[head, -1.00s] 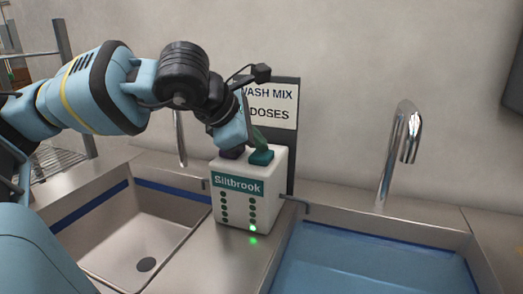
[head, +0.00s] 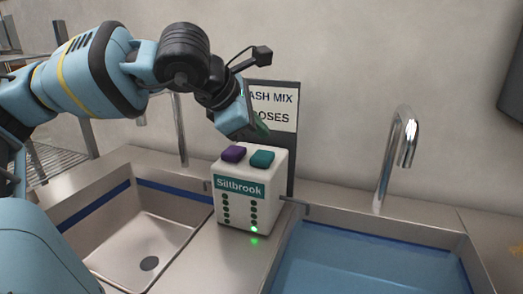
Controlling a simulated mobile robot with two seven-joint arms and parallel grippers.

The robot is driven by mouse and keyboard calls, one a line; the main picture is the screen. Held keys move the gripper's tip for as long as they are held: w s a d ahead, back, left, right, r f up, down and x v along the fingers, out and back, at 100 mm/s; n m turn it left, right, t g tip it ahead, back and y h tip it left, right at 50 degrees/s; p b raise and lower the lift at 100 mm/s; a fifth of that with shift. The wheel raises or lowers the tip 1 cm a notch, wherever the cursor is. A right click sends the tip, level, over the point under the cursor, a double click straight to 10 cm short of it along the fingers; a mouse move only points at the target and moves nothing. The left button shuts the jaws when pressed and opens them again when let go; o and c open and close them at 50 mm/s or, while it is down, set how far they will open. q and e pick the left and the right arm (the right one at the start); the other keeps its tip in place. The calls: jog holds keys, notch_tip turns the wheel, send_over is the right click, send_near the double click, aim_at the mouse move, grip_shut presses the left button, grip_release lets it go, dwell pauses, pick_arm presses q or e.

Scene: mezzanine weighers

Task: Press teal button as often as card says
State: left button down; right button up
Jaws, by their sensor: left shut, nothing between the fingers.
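The white Siltbrook dispenser (head: 248,208) stands on the steel counter between two sinks. On its top are a purple button (head: 233,154) at left and the teal button (head: 262,159) at right. Two columns of small lamps are on its front; the bottom lamp of the right column (head: 254,229) glows green, the others are dark. The card (head: 284,108) behind it reads "ASH MIX" and "OSES"; my gripper and arm hide its left part, where any number would be. My left gripper (head: 262,128) is shut and empty, above and behind the teal button, apart from it. My right gripper is out of view.
An empty sink (head: 115,240) lies to the left, and a sink filled with blue water (head: 370,265) to the right. A tall curved tap (head: 385,165) rises behind the right sink, with another tap behind the left one. A wire rack (head: 60,165) is at far left.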

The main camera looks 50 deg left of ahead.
aim_at(258, 156)
pick_arm(q)
jog(key=shift+r+p, duration=0.7)
jog(key=shift+r, duration=0.85)
jog(key=shift+f, duration=0.1)
dwell(1.3)
